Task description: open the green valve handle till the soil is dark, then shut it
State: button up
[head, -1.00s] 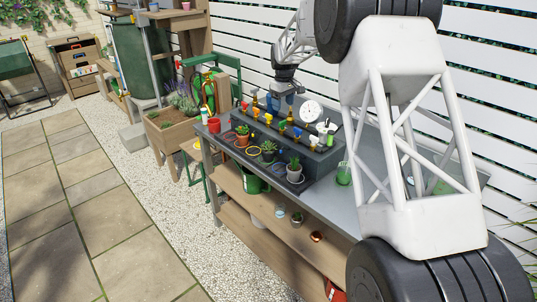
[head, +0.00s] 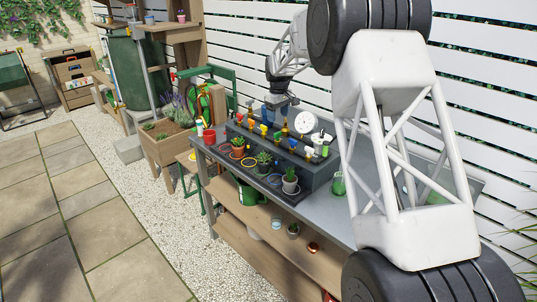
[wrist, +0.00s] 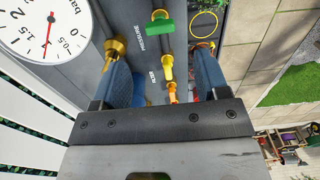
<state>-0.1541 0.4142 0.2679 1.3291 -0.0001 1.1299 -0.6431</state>
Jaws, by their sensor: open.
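The green valve handle (wrist: 160,29) is in the wrist view at top centre, beyond my fingertips and not touched by them. In the head view a small green handle (head: 325,151) is at the right end of the row on the dark valve block (head: 310,170). My gripper (wrist: 162,62) is open, with its blue fingers apart. A yellow-orange valve part (wrist: 167,68) shows between the fingers; I cannot tell whether anything touches it. In the head view my gripper (head: 277,110) is over the back of the block. Several potted plants (head: 263,159) stand before it; their soil colour is too small to tell.
A round pressure gauge (wrist: 45,25) stands close to my gripper. Other coloured handles (head: 264,129) line the block. A green cup (head: 338,184) is to its right on the grey bench. A white slatted fence (head: 235,45) rises behind.

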aim_at(278, 136)
jog(key=shift+f, duration=0.2)
dwell(0.5)
jog(key=shift+f, duration=3.7)
jog(key=shift+c, duration=0.3)
jog(key=c, duration=0.9)
jog(key=shift+o, duration=0.2)
